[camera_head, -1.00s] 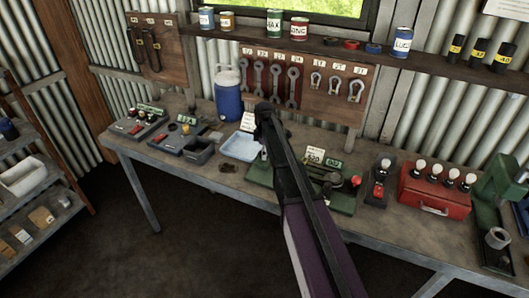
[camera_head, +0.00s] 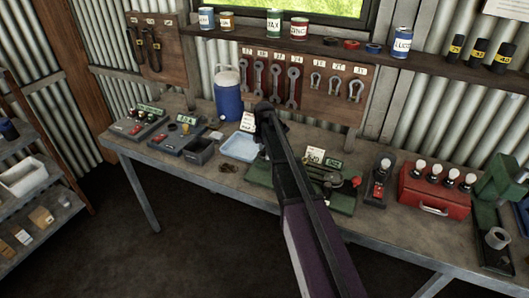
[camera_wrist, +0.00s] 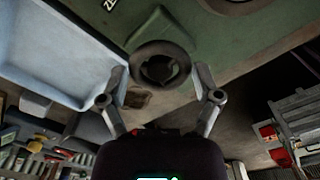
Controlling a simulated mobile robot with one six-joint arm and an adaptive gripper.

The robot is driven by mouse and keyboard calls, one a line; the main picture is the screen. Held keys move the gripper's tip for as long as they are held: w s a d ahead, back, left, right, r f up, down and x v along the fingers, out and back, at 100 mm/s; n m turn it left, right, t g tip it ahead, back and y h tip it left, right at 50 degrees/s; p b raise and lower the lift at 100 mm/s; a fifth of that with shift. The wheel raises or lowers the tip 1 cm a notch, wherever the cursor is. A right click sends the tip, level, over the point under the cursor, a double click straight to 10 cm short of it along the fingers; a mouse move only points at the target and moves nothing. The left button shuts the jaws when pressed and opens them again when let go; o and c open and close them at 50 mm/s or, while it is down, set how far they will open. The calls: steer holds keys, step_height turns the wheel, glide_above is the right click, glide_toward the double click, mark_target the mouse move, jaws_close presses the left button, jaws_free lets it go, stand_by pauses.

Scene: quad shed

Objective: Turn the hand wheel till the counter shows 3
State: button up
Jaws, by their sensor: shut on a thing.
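In the wrist view a dark round hand wheel (camera_wrist: 160,51) sits on a green housing (camera_wrist: 225,38). My gripper (camera_wrist: 160,70) is shut on this wheel, with one finger at each side of it. In the head view the green unit (camera_head: 258,174) stands on the bench, partly behind my arm. My arm hides the gripped wheel and my fingertips there. Small white and green plates (camera_head: 315,155) stand on the unit, but I cannot read a counter number. A red knob (camera_head: 355,181) shows at the unit's right.
A pale blue tray (camera_head: 239,147) lies on the bench just left of my arm. A red box with bulbs (camera_head: 433,193) and a small switch unit (camera_head: 379,185) stand to the right. A blue jug (camera_head: 229,98) stands behind. Wrenches hang on the board (camera_head: 310,87).

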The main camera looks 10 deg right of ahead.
mark_target(264, 153)
steer(key=shift+s, duration=0.15)
steer(key=o, duration=0.9)
steer(key=shift+m, duration=0.5)
steer(key=m, duration=0.9)
step_height(264, 153, up, 14)
steer(key=p, duration=1.4)
steer(key=s+f+m+b, duration=0.3)
steer(key=s+f+b, duration=0.2)
steer(key=s, duration=0.5)
steer(key=s+f+m+b, duration=0.4)
steer(key=s+f+b, duration=0.1)
steer(key=s, duration=0.5)
steer(key=s+f+m+b, duration=0.3)
steer(key=s+f+b, duration=0.2)
steer(key=s, duration=0.5)
steer(key=shift+d+f+m, duration=0.1)
steer(key=shift+f+m, duration=0.15)
steer(key=shift+m, duration=0.05)
